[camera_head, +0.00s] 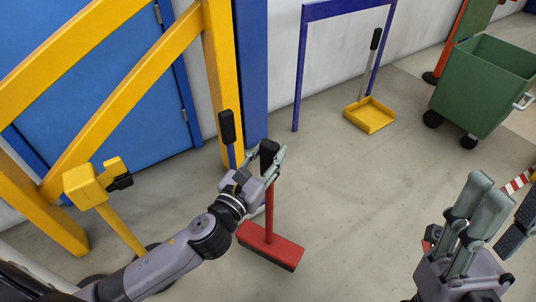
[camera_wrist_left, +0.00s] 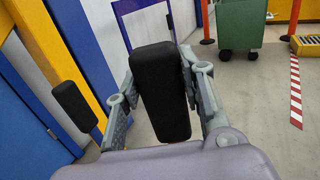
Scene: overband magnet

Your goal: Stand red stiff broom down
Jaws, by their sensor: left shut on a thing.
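The red stiff broom (camera_head: 270,247) is upright, with its red head low at the floor and its red handle rising to a black grip. I cannot tell whether its bristles touch the floor. My left gripper (camera_head: 268,160) is shut on the top of the broom's handle. In the left wrist view the black grip (camera_wrist_left: 161,92) stands between the two fingers of my left gripper (camera_wrist_left: 160,95), and the broom head is hidden. My right gripper (camera_head: 503,200) is at the lower right, with its fingers apart and nothing seen between them.
A blue-shafted tool with a black grip (camera_head: 227,126) stands just left of the broom, by the yellow frame (camera_head: 222,80). A yellow dustpan (camera_head: 370,115) sits by a blue frame (camera_head: 299,80). A green wheeled bin (camera_head: 480,85) is at the right. Floor right of the broom is clear.

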